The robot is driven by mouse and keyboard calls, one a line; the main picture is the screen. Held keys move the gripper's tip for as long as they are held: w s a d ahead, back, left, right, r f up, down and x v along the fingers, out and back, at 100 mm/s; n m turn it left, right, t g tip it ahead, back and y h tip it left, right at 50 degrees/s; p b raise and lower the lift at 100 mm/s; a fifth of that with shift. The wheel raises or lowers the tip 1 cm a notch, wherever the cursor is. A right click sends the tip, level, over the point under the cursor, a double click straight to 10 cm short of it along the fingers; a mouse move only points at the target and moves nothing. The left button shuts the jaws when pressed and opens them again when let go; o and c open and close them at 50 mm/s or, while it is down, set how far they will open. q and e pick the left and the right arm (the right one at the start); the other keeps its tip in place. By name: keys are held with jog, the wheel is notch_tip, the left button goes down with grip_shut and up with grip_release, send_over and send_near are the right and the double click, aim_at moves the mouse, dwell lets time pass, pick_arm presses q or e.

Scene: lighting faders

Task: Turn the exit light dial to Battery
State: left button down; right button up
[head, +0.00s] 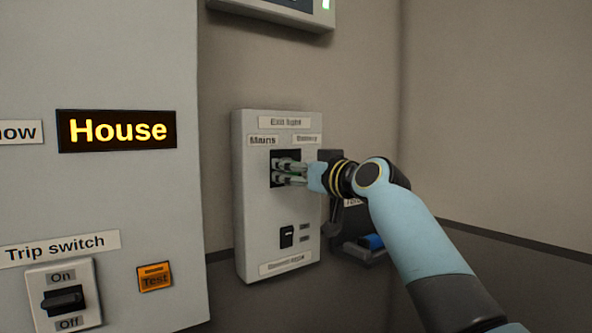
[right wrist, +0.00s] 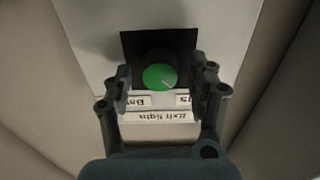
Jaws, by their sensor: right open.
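The exit light panel (head: 262,215) is on the wall in the head view, with a Mains label (head: 262,141) and a Battery label (head: 306,139) above a dark square recess. In the right wrist view, upside down, the round green dial (right wrist: 158,77) sits in the recess. Its white mark points down and right, toward the partly hidden Mains label (right wrist: 183,99). The partly hidden Battery label (right wrist: 135,101) is at left. My right gripper (head: 285,172) is open at the recess, one finger either side of the dial with visible gaps. My left gripper is out of view.
Below the recess is a small black rocker switch (head: 287,237). A dark wall box (head: 330,190) and a blue item (head: 371,242) lie close to my right forearm. At left, a grey cabinet (head: 150,215) carries a House display and a trip switch (head: 63,301).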

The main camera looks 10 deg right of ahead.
jog(key=shift+c, duration=0.2)
jog(key=c, duration=1.1)
jog(key=shift+m, duration=0.3)
jog(key=shift+m+p, duration=5)
jog(key=shift+m, duration=3.6)
jog(key=shift+f, duration=0.1)
